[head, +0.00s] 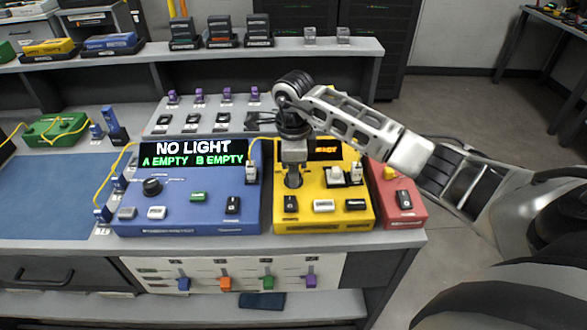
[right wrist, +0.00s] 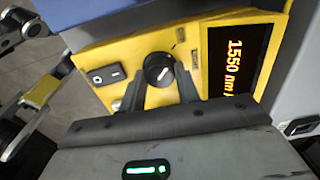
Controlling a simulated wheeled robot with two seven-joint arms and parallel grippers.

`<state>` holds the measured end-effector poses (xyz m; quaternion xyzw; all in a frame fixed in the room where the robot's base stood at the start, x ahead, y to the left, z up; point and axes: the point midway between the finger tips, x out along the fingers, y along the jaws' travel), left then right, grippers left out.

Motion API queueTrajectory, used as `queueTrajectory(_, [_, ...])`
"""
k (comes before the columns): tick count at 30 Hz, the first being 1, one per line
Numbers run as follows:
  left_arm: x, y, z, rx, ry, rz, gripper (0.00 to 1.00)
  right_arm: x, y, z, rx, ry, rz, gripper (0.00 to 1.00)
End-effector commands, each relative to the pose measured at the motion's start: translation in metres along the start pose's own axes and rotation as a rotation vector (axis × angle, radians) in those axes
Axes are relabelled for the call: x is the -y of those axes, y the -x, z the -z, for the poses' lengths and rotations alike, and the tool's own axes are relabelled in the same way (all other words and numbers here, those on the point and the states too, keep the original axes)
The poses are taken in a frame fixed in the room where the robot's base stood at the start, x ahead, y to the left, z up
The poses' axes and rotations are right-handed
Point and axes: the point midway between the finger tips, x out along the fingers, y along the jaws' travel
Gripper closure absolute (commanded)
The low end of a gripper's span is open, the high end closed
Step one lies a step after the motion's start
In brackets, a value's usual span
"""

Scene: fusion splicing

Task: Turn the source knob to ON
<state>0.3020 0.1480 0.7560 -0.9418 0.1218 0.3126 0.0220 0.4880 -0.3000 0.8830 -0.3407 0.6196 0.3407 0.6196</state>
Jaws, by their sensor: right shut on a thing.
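The yellow box (head: 348,220) stands on the bench, right of the blue box. My right gripper (head: 293,182) reaches down onto its left part and hides the knob there in the head view. In the right wrist view, the black source knob (right wrist: 158,68) with a white pointer mark sits between the fingertips of my right gripper (right wrist: 161,85), shut on it. An orange-lit display (right wrist: 237,63) beside the knob reads "1550 nm", the rest cut off.
The blue box (head: 187,222) has a display (head: 193,153) reading "NO LIGHT, A EMPTY B EMPTY" and its own black knob (head: 152,187). A red box (head: 405,215) stands close on the right. The blue mat (head: 50,195) is clear.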

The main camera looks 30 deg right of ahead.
Motion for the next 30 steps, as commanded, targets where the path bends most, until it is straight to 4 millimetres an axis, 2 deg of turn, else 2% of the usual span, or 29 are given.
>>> queueTrajectory(11, [-0.0006,0.0013,-0.0028,0.006,0.002,-0.001,1.00,0.0006,0.0010,0.0006,-0.001,-0.202,0.001,0.91])
queueTrajectory(30, [-0.0013,0.0038,-0.0037,0.011,0.002,-0.001,1.00,0.0009,0.0017,0.0006,-0.001,-0.807,0.002,0.91])
